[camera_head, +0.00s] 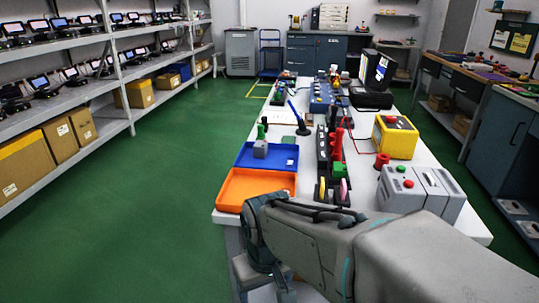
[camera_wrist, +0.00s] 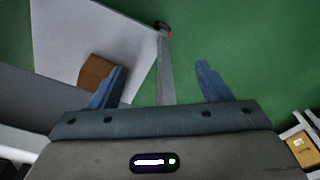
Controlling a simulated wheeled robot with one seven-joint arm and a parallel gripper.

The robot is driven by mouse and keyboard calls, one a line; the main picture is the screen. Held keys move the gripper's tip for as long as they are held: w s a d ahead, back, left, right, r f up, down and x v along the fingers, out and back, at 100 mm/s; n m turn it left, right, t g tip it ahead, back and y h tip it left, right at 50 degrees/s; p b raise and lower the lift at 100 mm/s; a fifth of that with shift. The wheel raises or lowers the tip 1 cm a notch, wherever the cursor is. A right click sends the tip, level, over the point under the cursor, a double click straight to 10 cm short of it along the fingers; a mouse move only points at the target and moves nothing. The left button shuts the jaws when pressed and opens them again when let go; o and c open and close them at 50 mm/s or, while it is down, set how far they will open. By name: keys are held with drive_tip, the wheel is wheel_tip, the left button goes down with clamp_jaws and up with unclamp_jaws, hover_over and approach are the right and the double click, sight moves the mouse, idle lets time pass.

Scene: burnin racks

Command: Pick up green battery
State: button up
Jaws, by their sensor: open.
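A white table (camera_head: 222,216) runs away from me down the middle of the head view. A small green upright piece (camera_head: 261,131) stands near its left edge behind the blue tray, and a green block (camera_head: 338,169) sits among dark holders right of the orange tray. I cannot tell which, if either, is the green battery. My gripper (camera_wrist: 160,88) is open and empty in the wrist view, over green floor and a grey leg. In the head view my arm hides most of it, low by the table's near left corner. No green battery shows in the wrist view.
A blue tray (camera_head: 251,162) holds a grey block; an orange tray (camera_head: 230,195) in front looks empty. A yellow box (camera_head: 402,141) and grey units (camera_head: 404,199) stand on the right. Shelves (camera_head: 102,149) line the left wall. The green floor (camera_head: 170,190) between is clear.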

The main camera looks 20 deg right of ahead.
drive_tip(key=w+d+r+n+p, duration=0.1)
drive_tip(key=w+r+p, duration=0.1)
drive_tip(key=r+p, duration=1.1)
drive_tip(key=w+d+r+p, duration=0.1)
drive_tip(key=w+r+p, duration=0.1)
drive_tip(key=r+p, duration=1.1)
drive_tip(key=n+g+h+b, duration=0.1)
drive_tip(key=n+g+h, duration=0.3)
drive_tip(key=n, duration=0.7)
hover_over(340, 166)
drive_tip(key=w+a, duration=0.1)
drive_tip(key=a, duration=0.1)
wheel_tip(340, 166, down, 10)
drive_tip(key=f, duration=0.1)
drive_tip(key=shift+m, duration=0.3)
drive_tip(key=shift+w+p+x, duration=0.1)
drive_tip(key=shift+p+x, duration=0.2)
drive_tip(key=shift+x, duration=0.95)
drive_tip(key=shift+w+p+x, duration=0.15)
drive_tip(key=shift+p+x, duration=0.1)
drive_tip(key=shift+x, duration=1)
drive_tip(key=shift+a, duration=0.1)
